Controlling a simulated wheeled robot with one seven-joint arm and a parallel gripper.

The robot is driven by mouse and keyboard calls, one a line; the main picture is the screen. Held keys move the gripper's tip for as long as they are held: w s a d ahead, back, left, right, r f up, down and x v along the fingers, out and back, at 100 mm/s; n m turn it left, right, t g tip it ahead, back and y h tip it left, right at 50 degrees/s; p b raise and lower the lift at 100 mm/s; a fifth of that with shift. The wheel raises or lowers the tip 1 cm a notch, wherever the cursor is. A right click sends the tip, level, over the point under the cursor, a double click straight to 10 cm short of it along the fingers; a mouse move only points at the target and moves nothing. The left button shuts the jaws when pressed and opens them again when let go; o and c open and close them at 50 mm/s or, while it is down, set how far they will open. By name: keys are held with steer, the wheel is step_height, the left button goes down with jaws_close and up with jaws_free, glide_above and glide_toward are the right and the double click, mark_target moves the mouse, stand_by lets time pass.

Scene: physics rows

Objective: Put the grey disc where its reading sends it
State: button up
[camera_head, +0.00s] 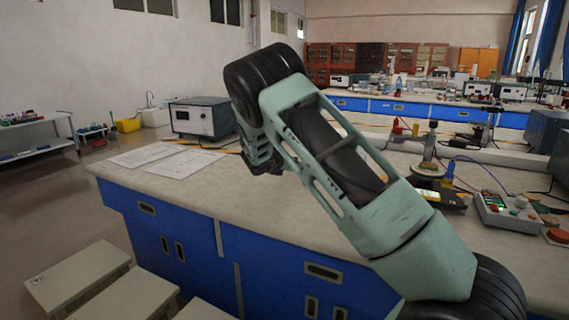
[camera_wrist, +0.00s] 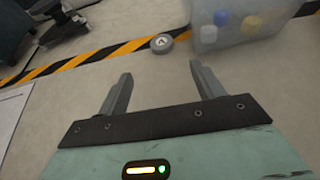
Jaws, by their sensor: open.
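A small grey disc (camera_wrist: 161,43) with a pale round face and a dark mark lies at the top of the wrist view, on or against the black-and-yellow striped tape (camera_wrist: 100,52). The mark is too small to read surely. My gripper (camera_wrist: 160,72) is open and empty, its two fingers spread, with the disc beyond the fingertips and roughly between their lines. In the head view my gripper (camera_head: 262,163) hangs over the pale bench top (camera_head: 300,205). I cannot make out the disc in the head view.
A clear bin (camera_wrist: 240,22) holding blue, yellow and white items stands just right of the disc. Paper (camera_wrist: 12,115) lies at left. In the head view a power supply (camera_head: 200,119) and paper sheets (camera_head: 187,163) are left; a meter box (camera_head: 505,213) is right.

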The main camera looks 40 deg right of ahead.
steer(key=shift+v, duration=1.65)
